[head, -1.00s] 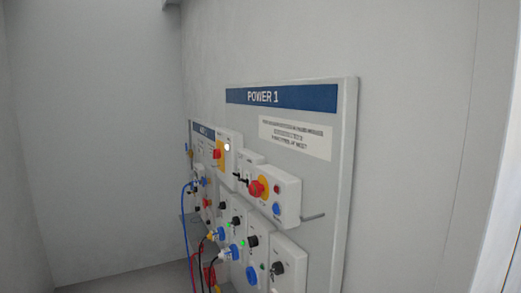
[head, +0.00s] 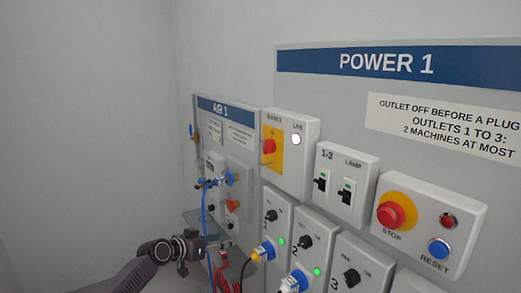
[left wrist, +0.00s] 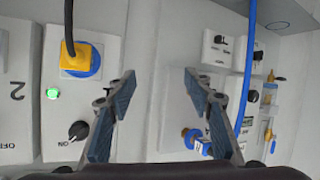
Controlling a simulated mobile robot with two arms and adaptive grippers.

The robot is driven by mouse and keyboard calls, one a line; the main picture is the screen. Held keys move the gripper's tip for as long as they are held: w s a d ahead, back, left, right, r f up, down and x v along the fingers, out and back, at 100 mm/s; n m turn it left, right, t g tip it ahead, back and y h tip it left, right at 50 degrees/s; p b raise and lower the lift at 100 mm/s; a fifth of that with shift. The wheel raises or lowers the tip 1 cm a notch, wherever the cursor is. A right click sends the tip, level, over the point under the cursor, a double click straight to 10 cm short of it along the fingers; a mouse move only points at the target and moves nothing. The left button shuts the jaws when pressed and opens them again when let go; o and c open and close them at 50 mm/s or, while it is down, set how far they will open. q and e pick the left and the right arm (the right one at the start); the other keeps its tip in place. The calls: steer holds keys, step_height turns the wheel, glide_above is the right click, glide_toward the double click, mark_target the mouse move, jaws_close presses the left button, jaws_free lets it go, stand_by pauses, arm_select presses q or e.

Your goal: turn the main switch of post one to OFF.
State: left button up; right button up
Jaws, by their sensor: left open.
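The main switch (head: 268,147) is a red rotary handle on a yellow plate. It sits on the white box at the upper left of the POWER 1 board in the head view. The white lamp (head: 296,139) beside it looks lit. The handle's exact setting is too small to read. My left gripper (head: 200,245) is low in the head view, below and left of the switch and apart from it. In the left wrist view its fingers (left wrist: 158,74) are spread with nothing between them. The switch does not show there. My right gripper is not in view.
The POWER 1 board carries two breakers (head: 333,186), a red stop button (head: 390,215) and outlets with knobs. Plugs and cables (head: 264,252) hang below the switch. The AIR 1 board (head: 225,108) with a blue hose stands left. The space at far left is clear.

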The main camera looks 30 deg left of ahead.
arm_select(q)
steer(key=w+d+r+m+t+h, duration=0.1)
steer(key=d+r+m+t+h, duration=0.15)
steer(key=r, duration=1.75)
steer(key=m+h, duration=0.4)
glide_toward(263, 146)
steer(key=w+d, duration=0.1)
steer(key=d, duration=0.1)
steer(key=shift+n+t+y, duration=0.25)
steer(key=shift+n+t, duration=0.1)
steer(key=p+x, duration=0.1)
steer(key=x, duration=0.1)
steer(key=p+x, duration=0.3)
steer(key=x, duration=0.1)
steer(key=shift+w+a, duration=0.15)
steer(key=shift+a, duration=0.2)
steer(key=shift+p+x, duration=0.55)
steer(key=shift+x, duration=0.25)
steer(key=shift+f, duration=0.2)
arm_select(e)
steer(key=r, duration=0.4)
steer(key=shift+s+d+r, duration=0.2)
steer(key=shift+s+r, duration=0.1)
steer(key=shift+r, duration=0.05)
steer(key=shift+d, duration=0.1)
